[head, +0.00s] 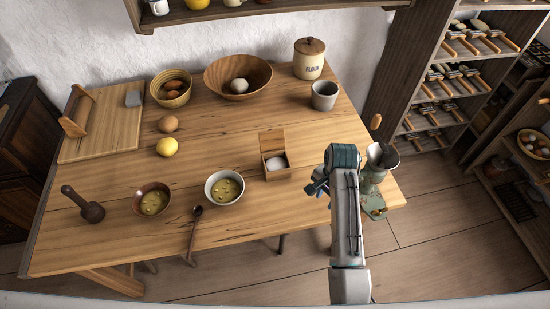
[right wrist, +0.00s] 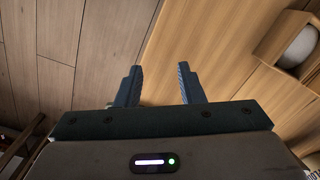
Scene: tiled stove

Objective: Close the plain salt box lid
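The plain wooden salt box (head: 277,174) stands near the table's front edge, right of the middle. Its lid (head: 272,141) is up, standing at the back of the box, and a rounded white mass shows inside. The box also shows at the right edge of the right wrist view (right wrist: 277,36), partly cut off. My right gripper (head: 314,187) is just right of the box and apart from it. In the right wrist view its two fingers (right wrist: 160,86) are spread with nothing between them. My left gripper is not in view.
A bowl of yellow food (head: 224,187) stands left of the box. A grey cup (head: 325,96) and flour jar (head: 309,60) stand behind it. A metal vessel (head: 381,160) and a green item (head: 374,206) are right of my arm. The tabletop between box and cup is clear.

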